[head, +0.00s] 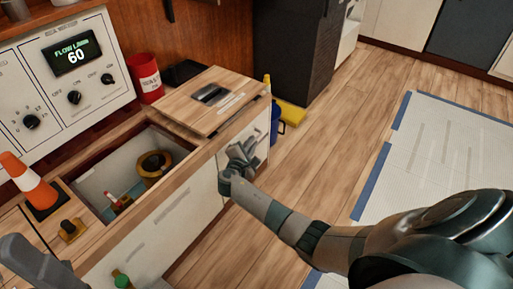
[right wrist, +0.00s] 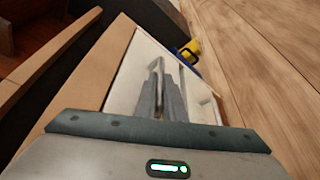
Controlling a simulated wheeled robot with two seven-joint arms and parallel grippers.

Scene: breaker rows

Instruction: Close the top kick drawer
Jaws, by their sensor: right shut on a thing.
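A white front panel (head: 257,132) sits below a wooden top at the right end of the cabinet. It also shows in the right wrist view (right wrist: 130,85), with a slim metal handle (right wrist: 158,68) on it. My right gripper (head: 234,168) is at this panel, its fingers shut on the handle; in the right wrist view the fingertips (right wrist: 164,92) overlap the handle's near part. The fingers hide part of the handle. Left of it an open white-lined compartment (head: 100,182) holds a yellow ring and small items. Which front is the top kick drawer, I cannot tell. My left gripper is not clearly visible.
A console (head: 75,75) stands behind the cabinet. An orange cone (head: 33,187), a red cup (head: 146,78) and a dark flat device (head: 211,94) rest on the cabinet. A blue and yellow object (head: 275,125) is beyond the panel.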

